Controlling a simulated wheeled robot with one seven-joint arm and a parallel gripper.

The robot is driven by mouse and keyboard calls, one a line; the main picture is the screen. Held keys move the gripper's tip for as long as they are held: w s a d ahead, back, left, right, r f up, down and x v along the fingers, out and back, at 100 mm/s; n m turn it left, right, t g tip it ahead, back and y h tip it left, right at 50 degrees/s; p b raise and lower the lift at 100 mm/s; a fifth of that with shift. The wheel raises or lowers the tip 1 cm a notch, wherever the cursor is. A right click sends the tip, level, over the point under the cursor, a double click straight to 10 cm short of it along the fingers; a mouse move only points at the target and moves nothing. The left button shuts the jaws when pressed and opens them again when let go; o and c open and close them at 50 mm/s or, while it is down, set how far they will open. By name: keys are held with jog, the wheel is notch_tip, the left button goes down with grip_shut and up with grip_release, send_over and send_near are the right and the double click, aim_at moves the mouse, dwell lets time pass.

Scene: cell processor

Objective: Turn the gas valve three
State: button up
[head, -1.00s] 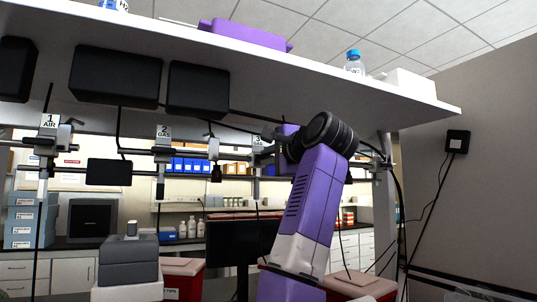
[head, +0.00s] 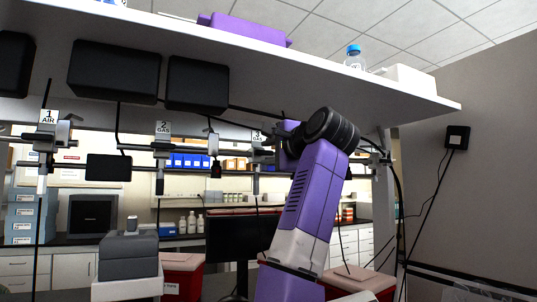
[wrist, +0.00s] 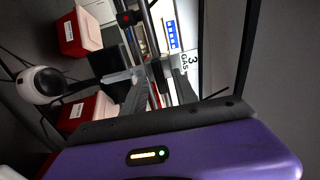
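Gas valve three is marked by a white "3" tag (head: 257,135) on the pipe rail under the shelf in the head view. Its grey fitting (head: 261,153) is just left of my wrist and partly hidden by it. In the wrist view the "3 GAS" tag (wrist: 189,62) is close to the right finger. My gripper (wrist: 161,80) points at the valve area, with its two grey fingers apart. Dark rod-like parts show between or just beyond the fingers; I cannot tell whether they touch. The valve handle is not clear. In the head view my gripper is hidden behind my purple arm.
The "2 GAS" valve (head: 162,145) and "1 AIR" valve (head: 46,140) are on the same rail to the left. The white shelf (head: 300,68) hangs above my wrist. Black cables (head: 399,190) hang at the right. Red boxes (head: 183,275) stand below.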

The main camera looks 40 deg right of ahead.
jog(key=b+v, duration=0.1)
jog(key=v, duration=0.6)
jog(key=shift+s+b, duration=0.25)
jog(key=shift+b, duration=0.1)
